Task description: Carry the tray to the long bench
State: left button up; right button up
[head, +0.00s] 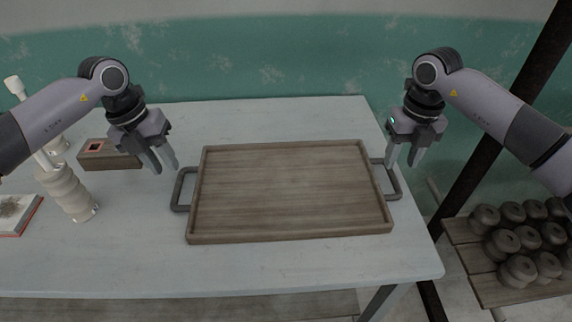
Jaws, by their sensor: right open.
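The wooden tray (290,238) lies flat and empty on a pale table. It has a raised rim and a dark handle at each short side. The left handle (176,190) and the right handle (396,180) both show. My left gripper (164,170) is open and empty, its fingertips pointing down just behind and left of the left handle. My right gripper (403,163) is open, its fingertips over the back of the right handle and partly hiding it. I cannot tell whether they touch it.
The pale table (300,270) is clear in front of the tray. At left stand a ribbed pale object (68,192), a wooden box (110,158) and a red-edged tray (18,212). A low wooden shelf (500,292) with several dark round pieces is at right, beside a dark post (482,165).

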aim_at(177, 183)
jog(key=shift+w+d+r, duration=0.1)
jog(key=shift+w+d, duration=0.15)
jog(key=shift+w, duration=0.1)
pick_arm(q)
jog(key=shift+w+a, duration=0.2)
jog(key=shift+w, duration=0.05)
jog(key=shift+s+r, duration=0.1)
pick_arm(e)
jog(key=shift+s, duration=0.15)
pick_arm(q)
jog(key=shift+x, duration=3.6)
pick_arm(e)
jog(key=shift+f, duration=3.55)
pick_arm(q)
grip_shut()
pick_arm(e)
jog(key=c, duration=0.7)
grip_shut()
jog(key=shift+r, duration=0.1)
